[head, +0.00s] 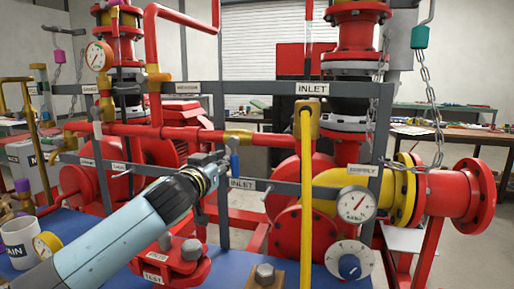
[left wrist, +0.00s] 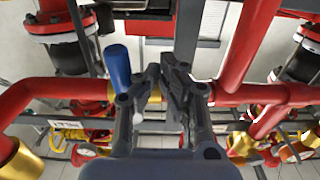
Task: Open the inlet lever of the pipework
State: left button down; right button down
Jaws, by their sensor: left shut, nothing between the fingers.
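The blue-handled lever (head: 235,158) hangs down from a brass valve (head: 238,137) on the red horizontal pipe, just above a plate reading INLET (head: 242,184). In the left wrist view, the blue handle (left wrist: 118,68) stands just left of the fingers. My left gripper (head: 222,157) is shut and empty beside the lever, at its left in the head view. In the left wrist view, its fingers (left wrist: 172,82) reach over the pipe and partly cover the brass part (left wrist: 153,85). I cannot tell whether they touch the handle. My right gripper is not in view.
A second INLET plate (head: 312,89) is on the upper grey rail, above a yellow vertical pipe (head: 306,190). The grey frame post (head: 223,120) is close to my gripper. Gauges (head: 357,204), a chain (head: 432,100) and a white mug (head: 20,243) stand around.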

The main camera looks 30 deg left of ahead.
pick_arm(q)
jog(key=d, duration=0.2)
jog(key=d+f, duration=0.1)
jog(key=d, duration=0.1)
jog(key=shift+w+p, duration=0.4)
jog(key=d, duration=0.1)
send_near(236, 168)
jog(key=shift+w+d+r, duration=0.7)
jog(key=shift+w+d, duration=0.5)
jog(key=shift+d, duration=0.4)
